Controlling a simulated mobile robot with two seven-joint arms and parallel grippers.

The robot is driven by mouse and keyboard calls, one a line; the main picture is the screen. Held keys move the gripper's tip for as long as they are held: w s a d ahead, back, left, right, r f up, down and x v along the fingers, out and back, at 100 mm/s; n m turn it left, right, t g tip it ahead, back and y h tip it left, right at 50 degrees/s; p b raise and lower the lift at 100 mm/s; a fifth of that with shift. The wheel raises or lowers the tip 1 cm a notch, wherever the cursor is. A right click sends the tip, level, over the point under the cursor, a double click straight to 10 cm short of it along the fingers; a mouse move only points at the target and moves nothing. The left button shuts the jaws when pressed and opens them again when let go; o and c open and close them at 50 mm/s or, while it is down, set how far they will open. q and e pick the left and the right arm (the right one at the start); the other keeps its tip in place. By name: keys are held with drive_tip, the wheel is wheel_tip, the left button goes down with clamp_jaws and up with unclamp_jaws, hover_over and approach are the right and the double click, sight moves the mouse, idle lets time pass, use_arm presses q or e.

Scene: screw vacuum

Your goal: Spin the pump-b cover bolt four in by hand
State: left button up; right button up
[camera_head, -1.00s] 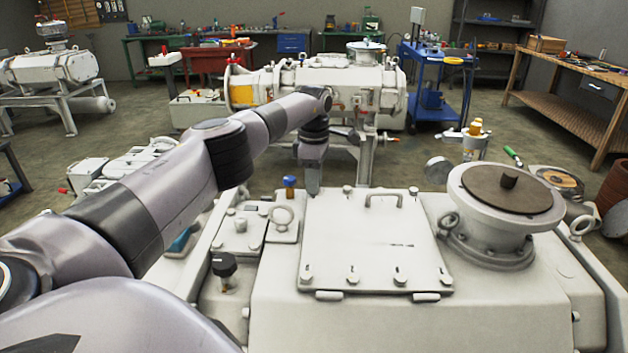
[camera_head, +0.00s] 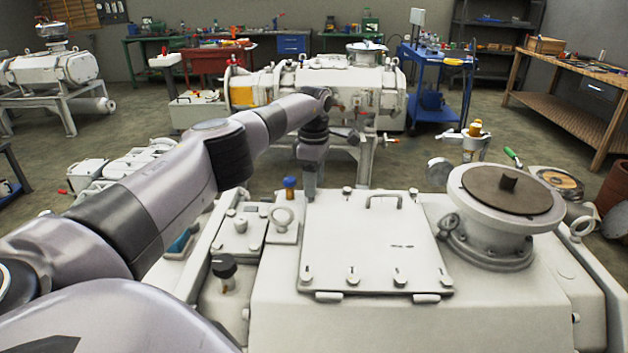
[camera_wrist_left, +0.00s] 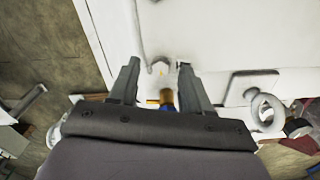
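The pump's pale cover plate (camera_head: 375,235) lies flat on the housing, with a handle and several bolts along its near and far edges. My left gripper (camera_head: 311,196) points down at the plate's far left corner. In the left wrist view, my left gripper (camera_wrist_left: 159,64) is open, one finger on each side of a small bolt head (camera_wrist_left: 161,68). The bolt sits between the fingertips with visible gaps. In the head view this bolt is hidden by the gripper. The number on it cannot be read. My right gripper is not in view.
A blue-capped brass fitting (camera_head: 290,187) and a lifting eye (camera_head: 283,218) stand close left of the plate. A round flanged port (camera_head: 505,200) rises on the right. A black knob (camera_head: 224,267) stands at the near left. Another pump (camera_head: 330,85) stands behind.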

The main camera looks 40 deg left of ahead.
use_arm(q)
drive_tip(key=shift+r, duration=3.6)
